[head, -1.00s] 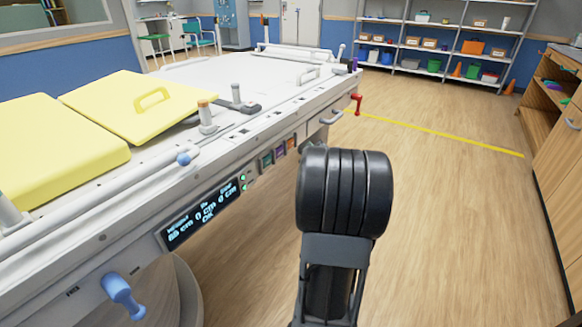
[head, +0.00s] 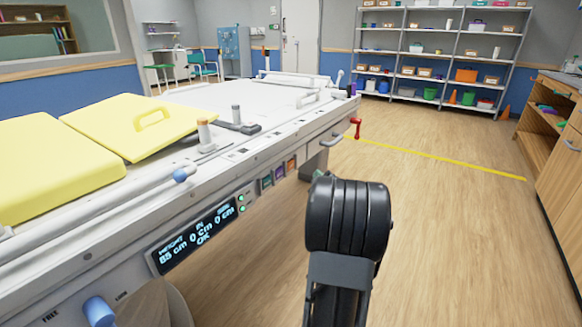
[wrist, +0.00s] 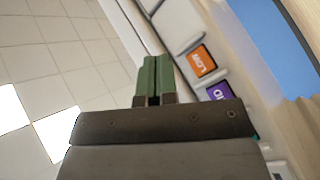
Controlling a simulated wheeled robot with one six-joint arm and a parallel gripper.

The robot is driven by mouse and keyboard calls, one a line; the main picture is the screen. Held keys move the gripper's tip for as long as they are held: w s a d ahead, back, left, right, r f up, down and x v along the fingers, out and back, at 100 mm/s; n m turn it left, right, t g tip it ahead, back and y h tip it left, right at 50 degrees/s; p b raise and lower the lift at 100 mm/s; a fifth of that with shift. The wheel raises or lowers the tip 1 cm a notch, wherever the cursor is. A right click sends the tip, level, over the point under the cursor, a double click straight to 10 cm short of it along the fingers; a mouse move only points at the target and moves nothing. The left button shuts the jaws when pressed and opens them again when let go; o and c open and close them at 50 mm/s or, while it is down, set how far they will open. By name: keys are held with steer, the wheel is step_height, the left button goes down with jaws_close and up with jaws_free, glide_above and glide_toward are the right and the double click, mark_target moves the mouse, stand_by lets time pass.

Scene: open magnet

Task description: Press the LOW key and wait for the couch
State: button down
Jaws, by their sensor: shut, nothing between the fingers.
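The couch (head: 100,222) runs along the left of the head view. On its side are a green key (head: 266,181), a purple key (head: 279,173) and the orange LOW key (head: 291,165). The display (head: 195,235) reads height 85 cm, in 0 cm and OK. In the wrist view, my gripper (wrist: 152,80) is shut and empty, with its green fingertips together. The LOW key (wrist: 202,62) is just right of the fingertips, apart from them in the picture. The purple key (wrist: 218,92) is below it. My arm hides most of the gripper in the head view.
A red crank handle (head: 356,127) sticks out from the couch's far end. A blue knob (head: 99,311) is low on the near side. A wooden cabinet (head: 555,150) stands at the right, shelves (head: 440,55) at the back. The floor (head: 450,240) between is clear.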

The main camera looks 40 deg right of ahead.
mark_target(290, 166)
steer(key=w+a, duration=0.1)
steer(key=w, duration=0.5)
steer(key=shift+w+a+b, duration=0.35)
steer(key=shift+b, duration=0.1)
steer(key=shift+w, duration=0.1)
stand_by(1.8)
steer(key=shift+w+a+b, duration=0.1)
steer(key=shift+w+b, duration=0.25)
steer(key=shift+b, duration=0.05)
